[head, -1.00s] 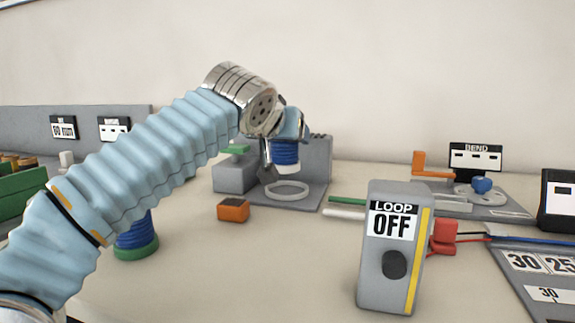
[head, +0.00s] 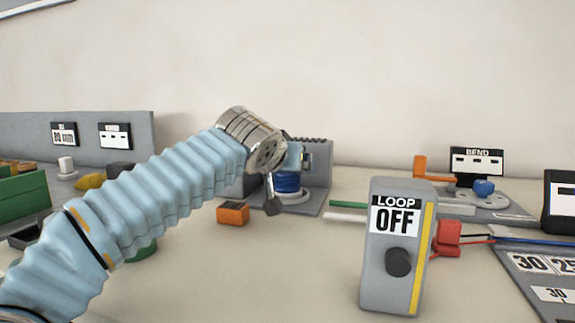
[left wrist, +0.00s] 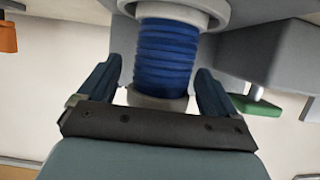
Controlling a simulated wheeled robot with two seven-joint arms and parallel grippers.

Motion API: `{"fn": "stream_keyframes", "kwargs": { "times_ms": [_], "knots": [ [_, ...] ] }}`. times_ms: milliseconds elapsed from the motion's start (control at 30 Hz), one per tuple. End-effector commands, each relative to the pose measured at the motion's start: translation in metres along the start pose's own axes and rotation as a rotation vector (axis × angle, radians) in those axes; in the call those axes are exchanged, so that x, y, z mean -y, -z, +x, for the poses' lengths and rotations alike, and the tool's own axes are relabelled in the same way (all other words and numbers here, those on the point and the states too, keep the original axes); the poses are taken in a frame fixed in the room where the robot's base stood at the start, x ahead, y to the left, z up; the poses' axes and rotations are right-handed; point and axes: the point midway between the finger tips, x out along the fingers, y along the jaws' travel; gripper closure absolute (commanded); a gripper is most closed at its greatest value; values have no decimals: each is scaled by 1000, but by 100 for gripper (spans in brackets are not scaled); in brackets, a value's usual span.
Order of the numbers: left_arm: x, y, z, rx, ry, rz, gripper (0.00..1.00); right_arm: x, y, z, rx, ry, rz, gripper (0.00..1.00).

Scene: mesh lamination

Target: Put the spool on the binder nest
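The blue spool with pale ends (head: 287,182) stands upright at the white ring of the grey binder nest (head: 318,180). In the left wrist view the spool (left wrist: 166,55) has its far end within the white ring (left wrist: 215,12). My left gripper (head: 294,156) is at the top of the spool. In the left wrist view the left gripper (left wrist: 157,92) is open, with one finger on each side of the spool's near end and small gaps beside it. My right gripper is not in view.
An orange block (head: 233,213) lies in front of the nest. The grey LOOP OFF box (head: 392,285) stands front right. A bending station (head: 470,200) is at the right. A green-based spool (head: 143,250) is mostly hidden behind my left arm.

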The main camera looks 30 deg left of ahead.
Motion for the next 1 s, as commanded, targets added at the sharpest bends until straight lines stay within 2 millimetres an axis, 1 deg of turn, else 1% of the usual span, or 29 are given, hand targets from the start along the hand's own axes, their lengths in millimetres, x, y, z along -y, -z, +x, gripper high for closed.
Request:
{"fn": "stream_keyframes", "kwargs": {
  "times_ms": [267,367,467,700,800,900,1000],
  "knots": [
    [0,1,0,0,0,0,7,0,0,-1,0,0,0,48],
    [0,4,-4,-1,0,0,7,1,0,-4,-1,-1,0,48],
    [0,4,-21,-5,-1,-1,7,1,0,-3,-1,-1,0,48],
    [0,4,-77,-4,-1,-1,7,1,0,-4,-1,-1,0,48],
    [0,4,-97,-3,0,0,7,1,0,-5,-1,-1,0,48],
    [0,4,-111,-2,0,0,7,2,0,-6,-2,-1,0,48],
    [0,3,-119,0,0,0,7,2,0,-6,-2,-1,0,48]
  ]
}}
